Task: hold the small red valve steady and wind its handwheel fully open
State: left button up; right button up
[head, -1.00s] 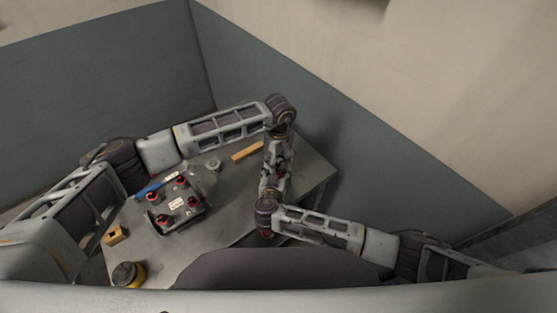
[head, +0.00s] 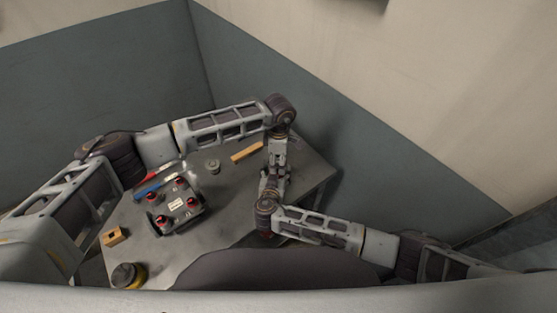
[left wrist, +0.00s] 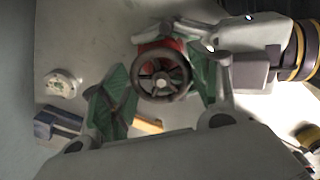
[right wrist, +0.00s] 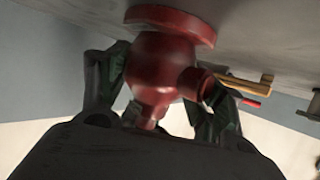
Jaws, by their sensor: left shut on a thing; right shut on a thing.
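The small red valve (right wrist: 165,65) fills the middle of the right wrist view, with its round flange, bulging body and side outlet showing. My right gripper (right wrist: 160,105) is shut on the valve body, one finger on each side. In the left wrist view the dark spoked handwheel (left wrist: 161,78) faces the camera, with red valve body behind it. My left gripper (left wrist: 158,90) is shut on the handwheel, its green-padded fingers on either side of the rim. In the head view my left gripper (head: 275,168) meets the right one over the table's right part; the valve is mostly hidden there.
The grey table (head: 225,225) carries a block with several red-topped parts (head: 176,206), blue and red tools (head: 152,186), a small round grey part (head: 212,166), wooden pieces (head: 246,152) and a yellow-black round object (head: 128,275). The table's front middle is clear.

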pick_arm(q)
jog(key=n, duration=0.6)
jog(key=shift+d, duration=0.1)
jog(key=n, duration=0.5)
jog(key=shift+n, duration=0.4)
jog(key=n, duration=0.6)
jog(key=shift+n, duration=2.5)
jog(key=shift+s, duration=0.1)
jog(key=o, duration=0.9)
jog(key=shift+o, duration=0.7)
jog(key=shift+w+a, duration=0.2)
